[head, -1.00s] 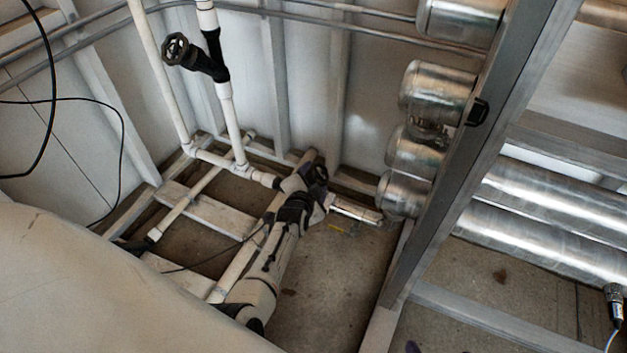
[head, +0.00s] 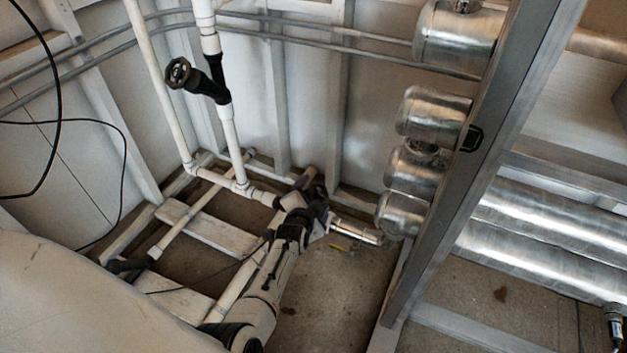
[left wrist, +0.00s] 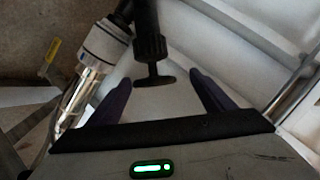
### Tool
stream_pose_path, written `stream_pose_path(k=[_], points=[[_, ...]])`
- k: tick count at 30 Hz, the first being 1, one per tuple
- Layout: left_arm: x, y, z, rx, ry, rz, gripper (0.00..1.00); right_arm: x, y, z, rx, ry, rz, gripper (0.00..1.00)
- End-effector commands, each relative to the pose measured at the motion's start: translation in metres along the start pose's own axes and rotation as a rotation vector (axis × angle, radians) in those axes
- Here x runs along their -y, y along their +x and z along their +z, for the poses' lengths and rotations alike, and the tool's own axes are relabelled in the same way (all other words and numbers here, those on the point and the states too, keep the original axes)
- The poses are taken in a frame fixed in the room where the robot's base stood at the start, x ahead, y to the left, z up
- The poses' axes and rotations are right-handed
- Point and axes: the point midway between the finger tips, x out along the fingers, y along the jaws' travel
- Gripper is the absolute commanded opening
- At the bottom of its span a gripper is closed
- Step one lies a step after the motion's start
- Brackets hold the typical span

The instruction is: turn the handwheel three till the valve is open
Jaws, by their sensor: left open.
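A black handwheel (left wrist: 155,82) on a black valve stem shows nearly edge-on in the left wrist view. It appears between the two purple fingers of my left gripper (left wrist: 160,88), which is open. I see no finger closed on the wheel, and cannot tell whether they touch. In the head view my left gripper (head: 312,206) is low by the floor pipes, at the dark valve there; the arm hides much of that valve. Another black handwheel (head: 178,73) sits on a branch of a white upright pipe at upper left. No number shows on either wheel. My right gripper is not in view.
Shiny metal cylinders (head: 433,111) and a slanted grey metal post (head: 455,180) stand to the right of my left gripper. A short metal pipe (head: 356,231) lies close beside it. White pipes and floor beams (head: 208,230) run to its left. Bare floor shows below.

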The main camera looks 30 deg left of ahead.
Motion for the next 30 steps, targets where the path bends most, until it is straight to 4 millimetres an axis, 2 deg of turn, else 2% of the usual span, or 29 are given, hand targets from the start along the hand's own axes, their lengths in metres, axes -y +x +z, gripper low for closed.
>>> stream_pose_path(k=[1,6,12,18,30], points=[[0.012,-0.007,-0.009,0.000,0.001,-0.001,0.75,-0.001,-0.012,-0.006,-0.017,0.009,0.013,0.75],[0.035,-0.020,-0.028,-0.004,0.001,-0.006,0.75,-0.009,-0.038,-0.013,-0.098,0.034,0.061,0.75],[0.053,-0.032,-0.043,-0.003,0.002,-0.006,0.75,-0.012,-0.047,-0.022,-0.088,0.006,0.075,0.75],[0.060,-0.037,-0.049,-0.001,0.002,-0.002,0.75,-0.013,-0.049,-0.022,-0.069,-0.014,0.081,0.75],[0.059,-0.038,-0.048,0.001,0.002,0.000,0.75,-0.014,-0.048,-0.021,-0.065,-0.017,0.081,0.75]])
